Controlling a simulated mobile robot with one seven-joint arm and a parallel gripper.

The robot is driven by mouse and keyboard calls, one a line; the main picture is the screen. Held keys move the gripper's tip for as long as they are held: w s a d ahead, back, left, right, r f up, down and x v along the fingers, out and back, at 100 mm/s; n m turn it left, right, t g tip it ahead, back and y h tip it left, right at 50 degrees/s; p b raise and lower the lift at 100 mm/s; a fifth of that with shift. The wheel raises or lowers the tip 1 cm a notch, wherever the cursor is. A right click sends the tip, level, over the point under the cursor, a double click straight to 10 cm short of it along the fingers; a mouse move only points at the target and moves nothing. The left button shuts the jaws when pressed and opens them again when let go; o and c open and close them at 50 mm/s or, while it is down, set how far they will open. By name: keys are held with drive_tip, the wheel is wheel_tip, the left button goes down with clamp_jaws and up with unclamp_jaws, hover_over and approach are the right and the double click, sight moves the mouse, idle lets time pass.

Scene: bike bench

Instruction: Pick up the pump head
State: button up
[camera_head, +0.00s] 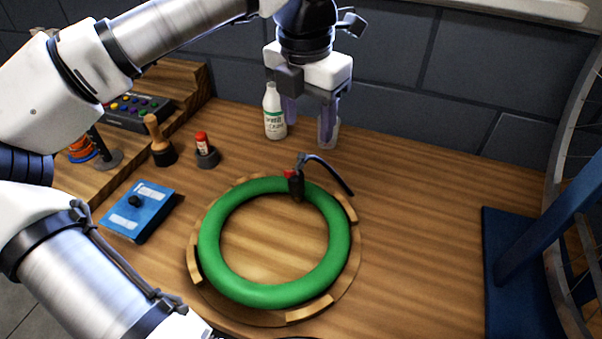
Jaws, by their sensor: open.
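The pump head (297,184), dark with a red part and a black lever or hose curving off to the right, stands at the far side of a green tube ring (212,257). The ring lies on a round wooden holder (310,311) with raised edge pieces. My gripper (309,125) points down above the back of the bench, its two fingers apart and nothing between them. It appears behind and above the pump head, not touching it. Whether the pump head is joined to the ring's valve is not clear.
A blue box (138,213), a wooden-handled tool (160,144) and a red-capped tube (202,143) are left. A blue stand (525,240) and wheel are right. Bench between is clear.

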sight(295, 170)
drive_tip(key=shift+n+y, duration=0.3)
drive_tip(key=shift+y, duration=0.2)
drive_tip(key=f, duration=0.3)
drive_tip(key=a+f, duration=0.1)
drive_tip(key=f, duration=0.2)
drive_tip(key=w+a+f+p, duration=0.1)
drive_tip(key=f, duration=0.2)
drive_tip(key=shift+a, duration=0.15)
drive_tip(key=shift+f+p, duration=1.05)
drive_tip(key=shift+f, duration=1.55)
clamp_jaws()
